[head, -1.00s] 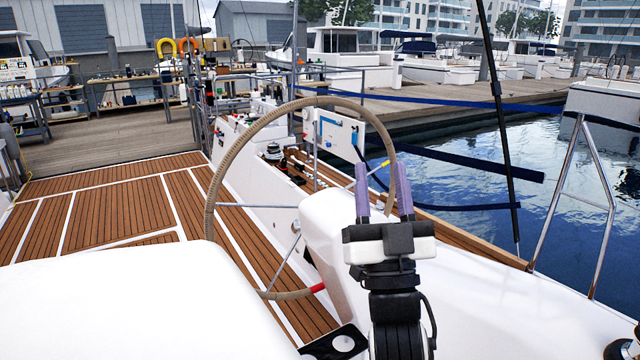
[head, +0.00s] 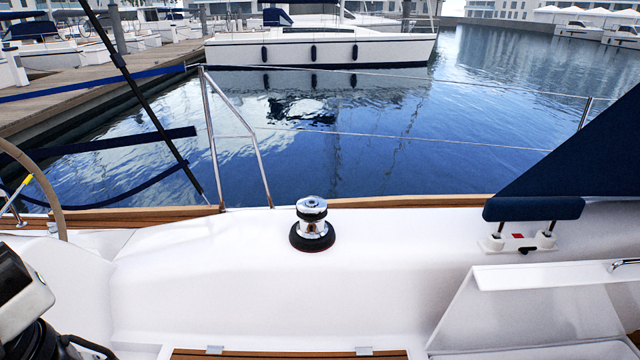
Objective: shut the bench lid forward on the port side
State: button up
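A white panel (head: 560,275) stands raised and tilted at the lower right, with a chrome handle (head: 625,263) near its top edge. It looks like the forward bench lid standing open; its right part is cut off by the frame. A teak-topped bench section (head: 290,354) with two small hinges lies flat at the bottom edge. Part of my gripper's hand (head: 25,300), white and black, shows at the far lower left, well away from the raised panel. Its fingers are not visible.
A chrome winch (head: 312,225) stands on the white coaming (head: 230,265). A navy pad on posts (head: 533,210) and a navy canvas (head: 590,150) are at the right. The steering wheel rim (head: 50,190) is at the left. Railing wires and water lie beyond.

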aim_at(497, 305)
jog(key=z, duration=1.3)
jog(key=i+l+z, duration=0.15)
jog(key=l, duration=0.25)
jog(key=i+l+z, duration=0.15)
jog(key=i+l, duration=0.25)
